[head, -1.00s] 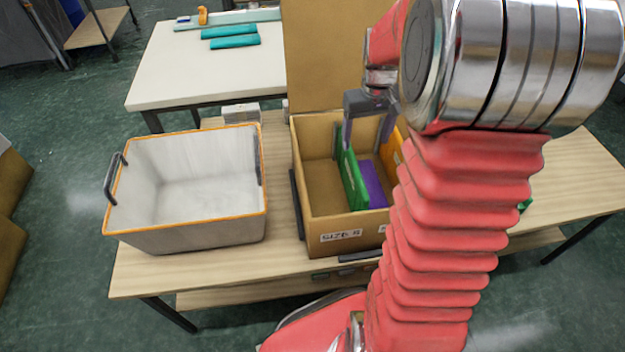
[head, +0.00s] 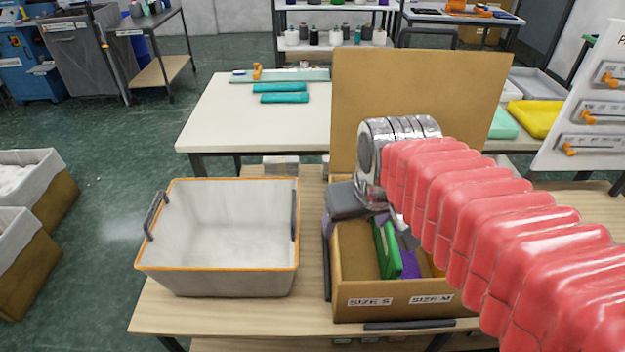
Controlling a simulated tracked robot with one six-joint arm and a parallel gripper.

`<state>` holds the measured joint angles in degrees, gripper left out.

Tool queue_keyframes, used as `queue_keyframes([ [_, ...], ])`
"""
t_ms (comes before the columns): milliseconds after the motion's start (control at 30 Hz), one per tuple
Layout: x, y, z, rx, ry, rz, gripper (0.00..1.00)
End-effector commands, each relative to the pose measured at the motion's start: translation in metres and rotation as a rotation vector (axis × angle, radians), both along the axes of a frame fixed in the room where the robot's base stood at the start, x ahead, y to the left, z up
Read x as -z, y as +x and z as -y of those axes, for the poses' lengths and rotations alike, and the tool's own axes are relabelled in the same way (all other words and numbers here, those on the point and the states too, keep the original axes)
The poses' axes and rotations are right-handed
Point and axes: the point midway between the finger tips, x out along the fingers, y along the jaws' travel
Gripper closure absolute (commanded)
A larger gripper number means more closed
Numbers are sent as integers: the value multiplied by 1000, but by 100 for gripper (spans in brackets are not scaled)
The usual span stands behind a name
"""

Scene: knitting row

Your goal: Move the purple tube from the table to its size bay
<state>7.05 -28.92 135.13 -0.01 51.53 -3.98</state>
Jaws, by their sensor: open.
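The cardboard box (head: 349,290) stands on the wooden table, with labels reading SIZE S at left and SIZE M at right on its front. A purple piece (head: 411,263), probably the purple tube, lies low inside, right of an upright green piece (head: 386,250) and on the SIZE M side. My arm partly hides it. My gripper (head: 368,226) is open and empty above the left part of the box, its fingers spread left and right. The box's right interior is mostly hidden behind my arm.
A grey bin with an orange rim (head: 217,290) stands left of the box and looks empty. A tall brown board (head: 420,95) rises behind the box. A white table (head: 230,120) at the back holds teal pieces (head: 280,87). Bare tabletop shows between bin and box.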

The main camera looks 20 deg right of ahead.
Motion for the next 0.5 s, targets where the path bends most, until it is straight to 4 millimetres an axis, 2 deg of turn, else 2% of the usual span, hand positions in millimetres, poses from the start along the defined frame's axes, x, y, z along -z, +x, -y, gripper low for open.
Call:
queue_keyframes([
  [100,-4,-19,-17,-24,6,40,28],
  [300,-5,-45,-36,-53,17,90,28],
  [500,-3,-54,-41,-60,23,105,28],
])
